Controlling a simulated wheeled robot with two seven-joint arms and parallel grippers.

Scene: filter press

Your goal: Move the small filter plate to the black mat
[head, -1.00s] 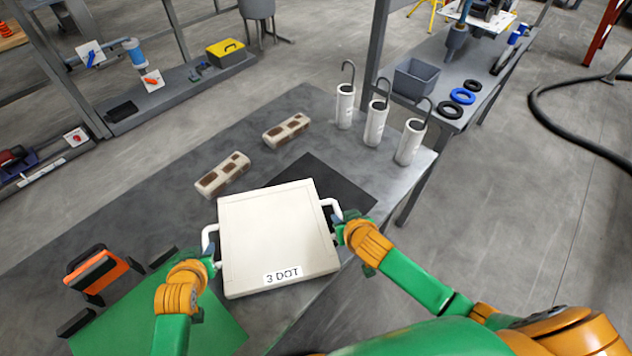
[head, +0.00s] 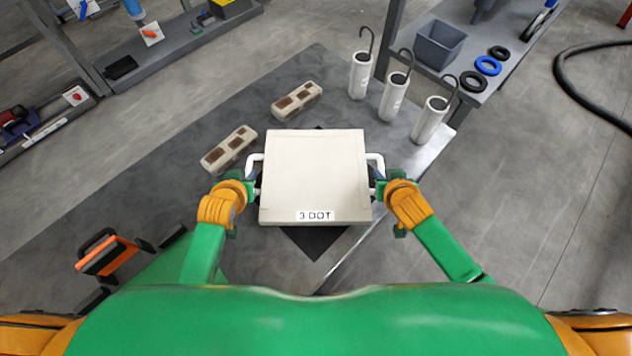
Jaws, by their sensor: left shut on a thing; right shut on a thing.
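The small filter plate (head: 315,175) is a cream square with a "3 DOT" label and a white handle on each side. My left gripper (head: 252,180) is shut on its left handle. My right gripper (head: 378,180) is shut on its right handle. The black mat (head: 318,243) lies on the grey table, mostly hidden under the plate; a dark corner shows below the plate's near edge. The plate is over the mat; whether it touches the mat or hangs above it I cannot tell.
Two cream blocks with brown patches (head: 229,150) (head: 297,101) lie behind and left of the plate. Several white cylinders with hooks (head: 393,97) stand at the table's back right. An orange and black item (head: 107,256) is at the left. The table's right edge (head: 385,226) is close.

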